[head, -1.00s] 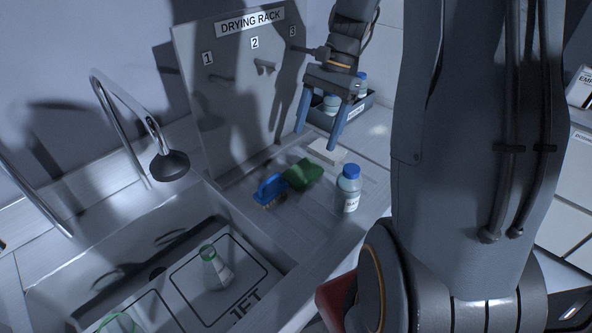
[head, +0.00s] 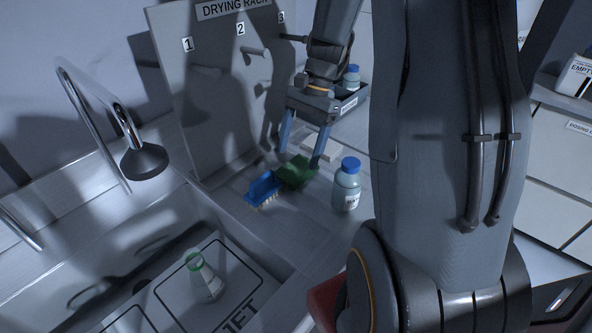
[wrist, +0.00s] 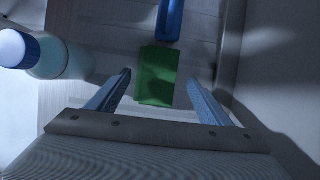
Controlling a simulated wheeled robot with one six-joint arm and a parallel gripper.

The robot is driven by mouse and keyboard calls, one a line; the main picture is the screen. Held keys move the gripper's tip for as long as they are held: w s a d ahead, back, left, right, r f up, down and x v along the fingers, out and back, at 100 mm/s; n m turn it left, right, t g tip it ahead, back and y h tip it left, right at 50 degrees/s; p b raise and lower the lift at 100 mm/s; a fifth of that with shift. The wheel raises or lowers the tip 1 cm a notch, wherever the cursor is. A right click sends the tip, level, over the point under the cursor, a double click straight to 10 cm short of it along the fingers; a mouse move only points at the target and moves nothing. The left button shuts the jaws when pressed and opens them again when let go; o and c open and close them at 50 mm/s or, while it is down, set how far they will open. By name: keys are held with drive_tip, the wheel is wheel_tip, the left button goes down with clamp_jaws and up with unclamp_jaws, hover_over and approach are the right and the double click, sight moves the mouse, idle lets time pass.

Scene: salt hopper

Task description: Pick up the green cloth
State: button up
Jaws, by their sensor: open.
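The green cloth (head: 296,171) lies on the counter beside the sink, in front of the drying rack panel. In the wrist view the green cloth (wrist: 157,75) is a flat rectangle lying ahead of and between the fingers. My gripper (head: 302,158) is open and empty above the cloth, pointing down. In the wrist view both blue fingers of my gripper (wrist: 163,88) stand apart, one on each side of the cloth's near end. I cannot tell how far the fingertips are above the counter.
A blue brush (head: 263,188) lies right beside the cloth, and its handle shows in the wrist view (wrist: 171,18). A blue-capped bottle (head: 347,186) stands to the right. A pale block (head: 322,146) lies behind. The sink with a green-rimmed flask (head: 203,280) is at front left.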

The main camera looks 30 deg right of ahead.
sight(294, 170)
drive_tip(key=x, duration=0.1)
drive_tip(key=p+x, duration=0.1)
drive_tip(key=x, duration=0.1)
drive_tip(key=shift+s+a+f, duration=0.2)
drive_tip(key=shift+s+a, duration=0.05)
drive_tip(key=shift+f, duration=0.3)
drive_tip(key=shift+f, duration=0.15)
drive_tip(key=shift+c, duration=0.2)
drive_tip(key=c, duration=1.1)
